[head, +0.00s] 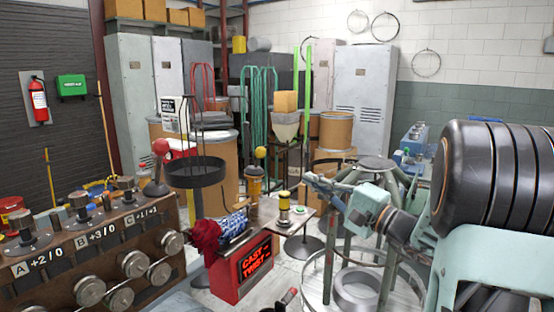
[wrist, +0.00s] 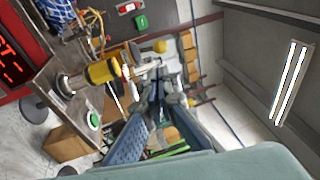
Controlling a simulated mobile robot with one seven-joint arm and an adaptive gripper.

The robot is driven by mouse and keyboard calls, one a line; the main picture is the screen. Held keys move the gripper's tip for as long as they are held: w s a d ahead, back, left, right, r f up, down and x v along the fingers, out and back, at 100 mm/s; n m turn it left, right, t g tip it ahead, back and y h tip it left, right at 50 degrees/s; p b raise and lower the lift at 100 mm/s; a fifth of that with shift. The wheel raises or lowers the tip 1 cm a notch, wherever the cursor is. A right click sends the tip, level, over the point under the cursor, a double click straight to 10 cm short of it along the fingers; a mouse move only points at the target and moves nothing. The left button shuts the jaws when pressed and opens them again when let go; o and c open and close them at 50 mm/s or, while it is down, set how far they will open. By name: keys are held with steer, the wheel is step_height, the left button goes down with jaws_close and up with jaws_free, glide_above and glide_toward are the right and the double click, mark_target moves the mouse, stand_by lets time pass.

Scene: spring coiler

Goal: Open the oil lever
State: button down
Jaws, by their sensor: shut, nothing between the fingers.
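My gripper (head: 312,181) is in front of the small stand, at the end of my pale green arm. Its fingers also show in the wrist view (wrist: 165,92), drawn together and empty. A yellow and black cylinder (head: 284,200) stands upright on the stand, left of my gripper and apart from it. In the wrist view, the cylinder (wrist: 102,72) lies sideways, with a red spot and a thin rod at its top end. Behind it is a yellow ball (head: 261,152) above a yellow body (head: 254,183). I cannot tell for sure which part is the oil lever.
A green button (head: 300,210) is on the stand top (head: 270,216) beside the cylinder. A red display box (head: 254,268) stands left of it. A brown control panel (head: 90,270) with knobs and a red-ball lever (head: 160,147) fills the left. A round metal frame (head: 345,270) stands below my arm.

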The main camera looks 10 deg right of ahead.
mark_target(265, 153)
steer(key=shift+r, duration=0.1)
steer(key=p+x, duration=0.2)
steer(key=x, duration=1.2)
steer(key=shift+r, duration=0.15)
steer(key=shift+w+a+r+g+p, duration=0.15)
steer(key=shift+g+p, duration=0.15)
steer(key=shift+p, duration=0.15)
